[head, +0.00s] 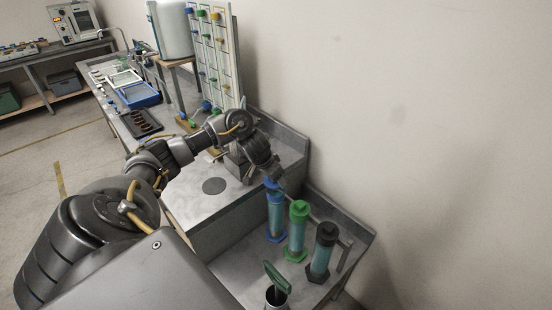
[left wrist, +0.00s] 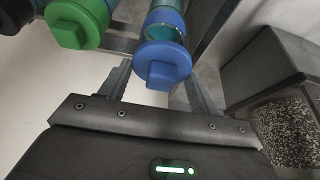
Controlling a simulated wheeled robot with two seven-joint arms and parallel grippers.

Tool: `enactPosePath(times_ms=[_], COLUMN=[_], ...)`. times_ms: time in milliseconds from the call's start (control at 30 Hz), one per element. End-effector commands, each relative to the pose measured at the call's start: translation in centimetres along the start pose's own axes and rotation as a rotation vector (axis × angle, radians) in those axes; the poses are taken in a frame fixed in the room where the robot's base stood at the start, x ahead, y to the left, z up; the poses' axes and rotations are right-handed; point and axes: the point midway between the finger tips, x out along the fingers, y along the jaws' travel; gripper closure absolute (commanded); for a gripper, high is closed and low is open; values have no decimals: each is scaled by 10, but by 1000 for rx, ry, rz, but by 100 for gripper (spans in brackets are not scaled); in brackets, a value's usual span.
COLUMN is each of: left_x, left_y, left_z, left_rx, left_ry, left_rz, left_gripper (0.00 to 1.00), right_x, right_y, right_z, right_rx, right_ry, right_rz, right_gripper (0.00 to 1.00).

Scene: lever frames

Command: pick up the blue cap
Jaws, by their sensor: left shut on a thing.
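The blue cap (head: 272,184) is at the top of the blue-banded cylinder (head: 275,215), the leftmost of three on the low grey bench. In the left wrist view the blue cap (left wrist: 162,65) sits between the two fingers of my left gripper (left wrist: 160,82), with its square knob facing the camera. In the head view my left gripper (head: 267,172) comes down over the cap from above and is shut on it. I cannot tell whether the cap is apart from the cylinder. My right gripper is not in view.
A green-capped cylinder (head: 297,229) and a black-capped cylinder (head: 322,251) stand close to the right. A metal cup (head: 276,297) with a green-handled tool is in front. A raised grey block (head: 213,186) lies left, and the wall (head: 400,130) is behind.

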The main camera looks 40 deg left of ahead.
Motion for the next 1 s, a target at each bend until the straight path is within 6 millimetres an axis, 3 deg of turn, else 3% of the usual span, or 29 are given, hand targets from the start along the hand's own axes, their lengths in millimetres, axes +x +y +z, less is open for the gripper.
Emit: enactPosePath(times_ms=[200, 433, 700, 1000], left_x=[-58, -94, -120, -129], left_y=[-9, -16, -21, -22], left_z=[17, 58, 80, 85], left_rx=[4, 5, 0, 0], left_ry=[2, -4, -3, -2], left_rz=[-7, -7, -4, -1], left_gripper=[60, 60, 60, 60], right_x=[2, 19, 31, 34], right_y=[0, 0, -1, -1], right_z=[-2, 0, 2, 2], right_rx=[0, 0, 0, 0], right_ry=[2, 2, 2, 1], right_rz=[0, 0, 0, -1], right_gripper=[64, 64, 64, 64])
